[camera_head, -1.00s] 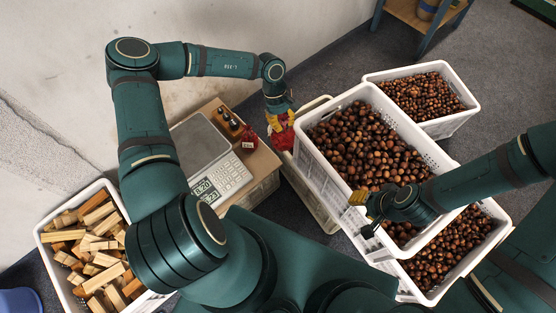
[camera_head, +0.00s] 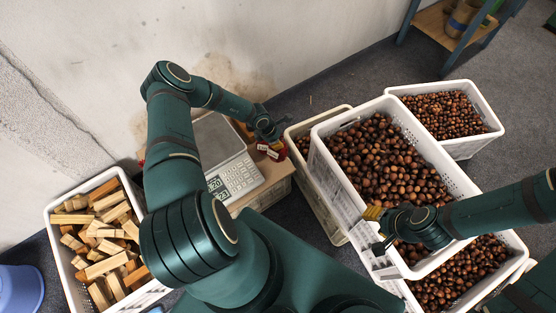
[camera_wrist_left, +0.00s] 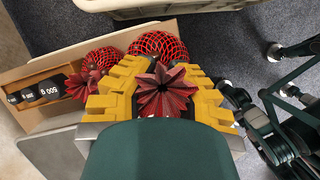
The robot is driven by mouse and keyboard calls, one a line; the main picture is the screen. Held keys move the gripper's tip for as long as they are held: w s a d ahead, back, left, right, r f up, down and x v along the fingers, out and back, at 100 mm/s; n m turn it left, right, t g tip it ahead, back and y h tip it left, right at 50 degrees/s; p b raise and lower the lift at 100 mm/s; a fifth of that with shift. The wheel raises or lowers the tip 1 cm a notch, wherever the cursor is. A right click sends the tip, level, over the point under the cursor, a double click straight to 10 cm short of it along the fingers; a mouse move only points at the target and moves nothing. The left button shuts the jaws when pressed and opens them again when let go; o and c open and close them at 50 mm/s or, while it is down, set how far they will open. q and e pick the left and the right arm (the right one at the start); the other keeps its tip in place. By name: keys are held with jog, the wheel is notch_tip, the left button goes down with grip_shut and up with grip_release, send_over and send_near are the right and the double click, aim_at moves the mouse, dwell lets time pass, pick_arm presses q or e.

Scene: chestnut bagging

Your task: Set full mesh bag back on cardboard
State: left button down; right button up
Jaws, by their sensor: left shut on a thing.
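My left gripper (camera_head: 269,138) is shut on the gathered red top of a full mesh bag (camera_wrist_left: 158,45). In the left wrist view the ruffled top sits between the yellow fingers, with the red netting beyond them. A second red mesh bag (camera_wrist_left: 103,58) stands beside it at the left. Red netting with a white label (camera_head: 266,152) shows under the gripper in the head view. The brown cardboard (camera_head: 276,171) lies below, beside the scale; whether the held bag touches it is unclear. My right gripper (camera_head: 373,229) hangs over the chestnut crate's near edge; its finger opening is unclear.
A scale (camera_head: 236,178) stands left of the cardboard. Black weights sit in a wooden holder (camera_wrist_left: 40,82). White crates of chestnuts (camera_head: 318,160) fill the right, with a pale crate (camera_head: 295,135) between. A crate of wood blocks (camera_head: 53,215) stands at left.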

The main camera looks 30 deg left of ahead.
aim_at(278, 152)
pick_arm(q)
notch_tip(278, 152, down, 8)
jog(key=shift+f+b, duration=0.25)
jog(key=shift+b, duration=0.85)
jog(key=c, duration=1.1)
grip_release()
